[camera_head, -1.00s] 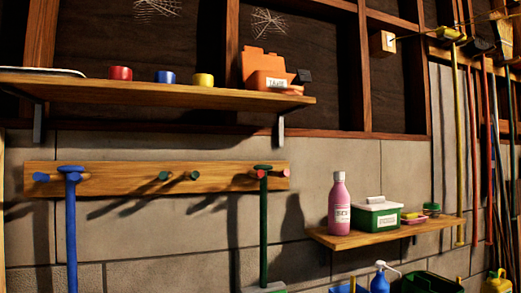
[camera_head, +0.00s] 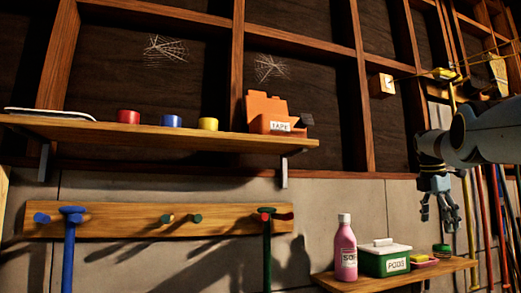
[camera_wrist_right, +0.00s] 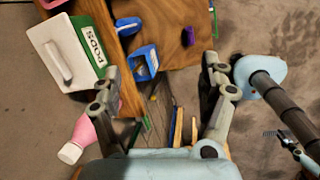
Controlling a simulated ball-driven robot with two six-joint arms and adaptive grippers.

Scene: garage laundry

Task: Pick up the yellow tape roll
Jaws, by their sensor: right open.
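The yellow tape roll (camera_head: 208,124) stands on the upper wooden shelf, right of a blue roll (camera_head: 172,121) and a red roll (camera_head: 129,117). An orange box labelled TAPE (camera_head: 272,115) is to its right. My right gripper (camera_head: 440,212) is open and empty, pointing down above the lower shelf, far right of the yellow roll. Its spread fingers also show in the right wrist view (camera_wrist_right: 161,68); the yellow roll does not. What looks like my left gripper (camera_wrist_right: 287,142) shows small at that view's lower right edge; its jaws are unclear.
The lower shelf (camera_head: 335,281) holds a pink bottle (camera_head: 345,248), a green PODS box (camera_head: 385,258) and small items. A peg rail (camera_head: 130,219) with hanging tools is below the upper shelf (camera_head: 100,130). Long-handled tools line the right wall.

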